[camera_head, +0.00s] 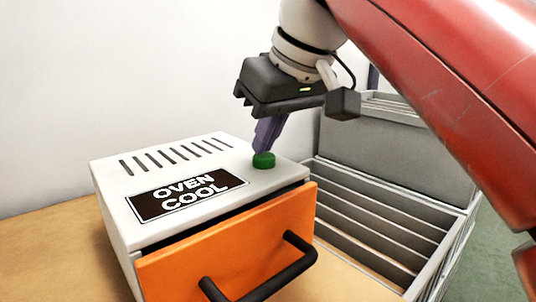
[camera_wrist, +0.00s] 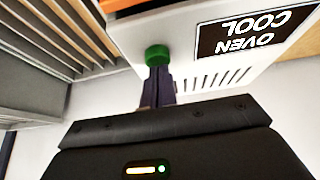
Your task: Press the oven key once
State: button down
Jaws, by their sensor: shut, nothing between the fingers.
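The oven (camera_head: 215,160) is a white box with slots in its top, a dark label reading "OVEN COOL" and an orange front drawer (camera_head: 225,245) with a black handle. The oven key is a green round button (camera_head: 264,160) on the top near the right edge; it also shows in the wrist view (camera_wrist: 157,55). My gripper (camera_head: 262,150) is shut and empty, pointing down, with its purple fingertips at the button. In the wrist view the fingertips (camera_wrist: 158,70) meet the button's edge; whether they press it I cannot tell.
A grey slatted rack or crate (camera_head: 375,225) stands right of the oven, with a grey panel (camera_head: 390,150) behind it. The oven sits on a wooden surface (camera_head: 55,255). A plain white wall is behind. The wood left of the oven is clear.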

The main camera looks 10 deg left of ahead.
aim_at(266, 156)
jog(key=shift+f, duration=0.1)
dwell(0.3)
notch_tip(266, 156, up, 5)
jog(key=p, duration=0.5)
jog(key=shift+r, duration=1.05)
jog(key=shift+d, duration=0.1)
